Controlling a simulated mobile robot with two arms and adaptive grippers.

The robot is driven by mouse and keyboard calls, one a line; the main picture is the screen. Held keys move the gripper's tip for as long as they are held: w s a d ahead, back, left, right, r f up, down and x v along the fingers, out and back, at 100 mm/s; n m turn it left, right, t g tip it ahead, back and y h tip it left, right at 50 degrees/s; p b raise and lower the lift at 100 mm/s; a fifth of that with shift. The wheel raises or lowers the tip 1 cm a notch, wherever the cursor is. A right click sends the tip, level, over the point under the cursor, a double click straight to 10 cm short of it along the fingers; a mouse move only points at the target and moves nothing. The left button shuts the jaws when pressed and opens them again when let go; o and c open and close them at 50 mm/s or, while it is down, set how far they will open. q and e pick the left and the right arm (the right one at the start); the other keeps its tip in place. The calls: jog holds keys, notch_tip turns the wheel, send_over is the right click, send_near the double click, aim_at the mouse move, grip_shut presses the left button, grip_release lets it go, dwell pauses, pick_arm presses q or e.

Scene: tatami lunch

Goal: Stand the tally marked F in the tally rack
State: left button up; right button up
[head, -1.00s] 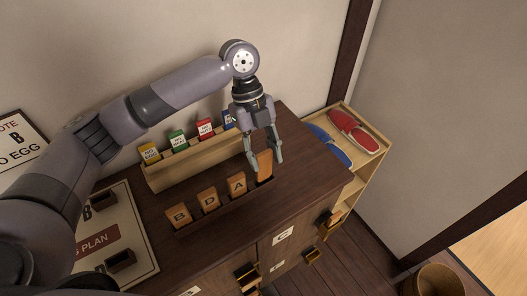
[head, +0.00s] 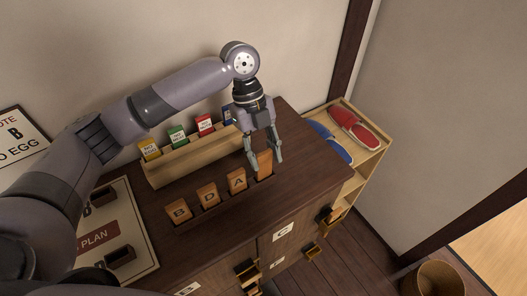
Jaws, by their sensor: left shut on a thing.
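My left gripper (head: 265,161) is shut on a wooden tally (head: 265,165) at the right end of the dark tally rack (head: 219,208). This tally stands about upright in line with the others. Its face shows no readable letter, so I cannot tell its mark; I also cannot tell whether its foot is fully in the rack. Tallies marked B (head: 179,211), D (head: 208,196) and A (head: 238,182) stand in the rack to the left. My right gripper is not in view.
A light wooden rack (head: 160,178) with coloured cards stands behind. A plan board (head: 135,235) lies to the left on the dark cabinet top (head: 315,178). A shelf with red slippers (head: 352,127) and blue slippers (head: 331,143) stands at right. Small drawers (head: 311,250) stick out in front.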

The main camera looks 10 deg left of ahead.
pick_arm(q)
jog(key=shift+p, duration=0.35)
jog(key=shift+f, duration=0.2)
dwell(0.4)
jog(key=shift+f, duration=0.4)
jog(key=shift+f, duration=0.15)
dwell(0.3)
jog(key=o, duration=1.2)
